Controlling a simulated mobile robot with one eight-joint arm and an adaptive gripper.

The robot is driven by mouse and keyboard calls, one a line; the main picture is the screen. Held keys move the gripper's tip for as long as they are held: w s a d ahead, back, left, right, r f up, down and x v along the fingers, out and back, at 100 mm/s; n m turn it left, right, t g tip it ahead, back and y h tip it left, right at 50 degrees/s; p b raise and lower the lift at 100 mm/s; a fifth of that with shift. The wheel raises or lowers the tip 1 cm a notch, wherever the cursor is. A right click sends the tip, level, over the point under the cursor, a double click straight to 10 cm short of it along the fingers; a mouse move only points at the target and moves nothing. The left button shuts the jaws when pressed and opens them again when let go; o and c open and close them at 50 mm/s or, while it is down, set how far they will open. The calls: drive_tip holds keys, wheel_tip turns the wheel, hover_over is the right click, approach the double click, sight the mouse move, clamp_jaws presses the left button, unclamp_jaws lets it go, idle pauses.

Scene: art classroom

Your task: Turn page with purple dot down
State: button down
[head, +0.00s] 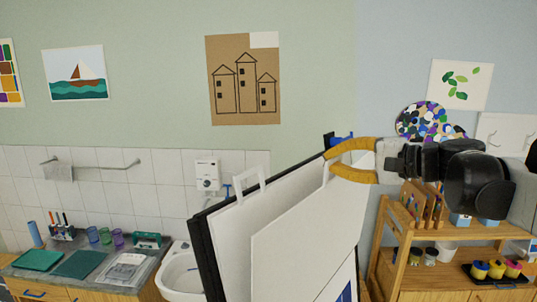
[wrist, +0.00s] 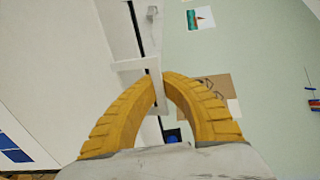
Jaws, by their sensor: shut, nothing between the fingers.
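A flip-chart board with a black edge (head: 207,255) stands in front of me, seen at a steep angle. A large white page (head: 300,240) hangs on it, with a dark blue print at its lower right; this page also fills the left of the wrist view (wrist: 50,70). A white loop-shaped tab (head: 240,190) sticks up behind the front page. No purple dot shows in either view. My gripper (head: 327,160) has its yellow fingers shut and empty at the page's upper right edge. In the wrist view its tips (wrist: 161,80) meet beside a white tab (wrist: 134,65); I cannot tell whether they touch it.
A blue clip (head: 342,138) sits at the board's top right corner. A sink (head: 180,272) and a counter (head: 85,265) with cups stand at the left. A wooden shelf (head: 400,245) with paint pots stands at the right. The wall above the board is clear apart from pictures.

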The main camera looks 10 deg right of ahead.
drive_tip(key=s+d+f, duration=0.1)
drive_tip(key=s+d, duration=0.5)
drive_tip(key=s, duration=0.1)
drive_tip(key=shift+d+b, duration=0.3)
drive_tip(key=shift+w+f, duration=0.1)
idle(0.3)
drive_tip(key=s+d+f+b, duration=0.3)
drive_tip(key=s+d+f, duration=0.2)
drive_tip(key=s+d, duration=0.3)
drive_tip(key=shift+s+d+b, duration=0.35)
drive_tip(key=shift+s, duration=0.1)
idle(0.6)
drive_tip(key=shift+f, duration=0.1)
drive_tip(key=s+d+f+b, duration=0.6)
drive_tip(key=s+d+f, duration=0.1)
drive_tip(key=f, duration=0.1)
drive_tip(key=shift+s+d, duration=0.15)
drive_tip(key=shift+s, duration=0.2)
idle(0.7)
